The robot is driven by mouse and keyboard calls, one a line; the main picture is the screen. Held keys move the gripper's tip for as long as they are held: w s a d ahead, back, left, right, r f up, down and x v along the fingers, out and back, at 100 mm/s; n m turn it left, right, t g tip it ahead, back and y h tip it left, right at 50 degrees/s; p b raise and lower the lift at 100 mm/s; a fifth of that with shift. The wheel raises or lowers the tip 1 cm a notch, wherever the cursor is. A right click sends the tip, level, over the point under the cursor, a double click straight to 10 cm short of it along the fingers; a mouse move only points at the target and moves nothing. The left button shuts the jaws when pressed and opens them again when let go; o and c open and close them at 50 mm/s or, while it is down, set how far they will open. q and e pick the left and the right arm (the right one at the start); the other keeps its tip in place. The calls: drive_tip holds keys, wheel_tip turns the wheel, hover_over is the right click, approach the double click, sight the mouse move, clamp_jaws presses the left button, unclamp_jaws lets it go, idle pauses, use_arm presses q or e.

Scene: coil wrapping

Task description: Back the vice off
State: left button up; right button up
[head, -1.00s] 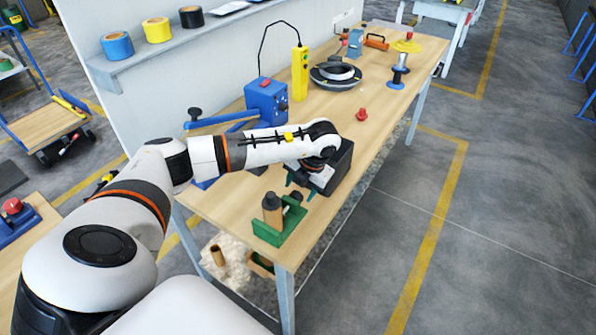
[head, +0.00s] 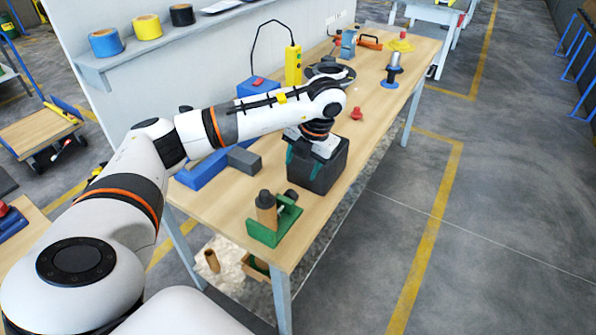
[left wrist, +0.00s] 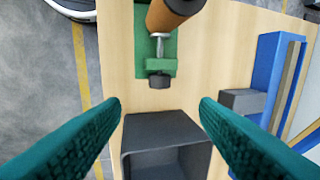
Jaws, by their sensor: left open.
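The small green vice (head: 275,222) stands at the near end of the workbench, with a brown cylinder (head: 266,211) upright in it. Its screw and dark knob (head: 291,196) face the black box. In the left wrist view the vice (left wrist: 168,60) is at top centre; its dark knob (left wrist: 159,80) lies ahead of the fingertips, between their lines. My left gripper (head: 303,158) is open and empty, beside and partly over the open black box (head: 320,172), apart from the knob. My right gripper is in neither view.
The black box (left wrist: 165,142) lies below the open fingers. A blue fixture (head: 200,172) with a grey block (head: 243,160) is to the left on the wooden workbench (head: 225,205). A red knob (head: 356,113) and a spool (head: 391,70) stand further back.

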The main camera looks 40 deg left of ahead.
sight(293, 192)
use_arm(q)
drive_tip(key=a+f+h+b, duration=0.1)
drive_tip(key=f+b, duration=0.1)
drive_tip(key=f, duration=0.2)
drive_tip(key=a+f+h+b, duration=0.1)
drive_tip(key=f+b, duration=0.1)
drive_tip(key=f, duration=0.2)
drive_tip(key=a+f+h+b, duration=0.1)
drive_tip(key=f+b, duration=0.1)
drive_tip(key=f, duration=0.2)
drive_tip(key=shift+s+a+b, duration=0.15)
drive_tip(key=shift+s+b, duration=0.05)
drive_tip(key=shift+b, duration=0.15)
drive_tip(key=shift+r, duration=0.1)
drive_tip(key=c, duration=1)
drive_tip(key=shift+d+y+p, duration=0.2)
drive_tip(key=shift+y+p, duration=0.2)
drive_tip(key=shift+y, duration=0.9)
